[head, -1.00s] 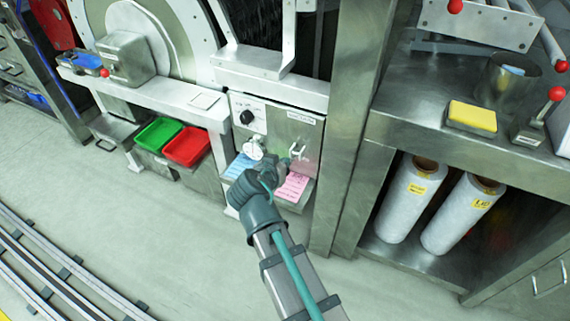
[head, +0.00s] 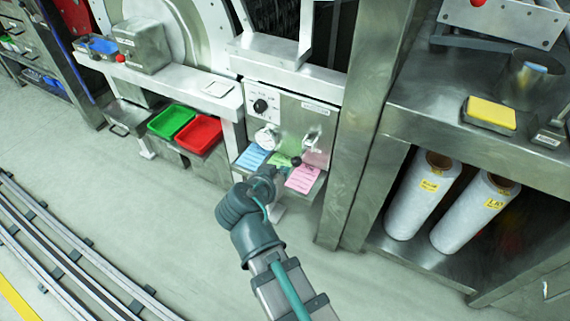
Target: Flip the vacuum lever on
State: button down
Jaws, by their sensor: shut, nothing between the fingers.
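A metal control panel (head: 325,116) is set into the machine front. A small silver lever fitting (head: 311,140) is on its right half. A dark ball (head: 296,161) shows just below and left of the fitting; I cannot tell for sure that it is the lever's end. The label above is too small to read. My gripper (head: 277,174) is shut and empty, in front of the panel's lower edge, below and left of the lever fitting. It appears apart from the fitting. The fingertips are small and partly hidden by my wrist.
A black knob (head: 260,106) and a white round part (head: 267,137) are left of the lever. Blue (head: 252,157), green and pink (head: 302,180) cards lie below. Green (head: 171,121) and red (head: 200,134) trays stand left. A steel post (head: 372,130) stands close on the right.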

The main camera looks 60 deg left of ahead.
jog(key=shift+v, duration=0.9)
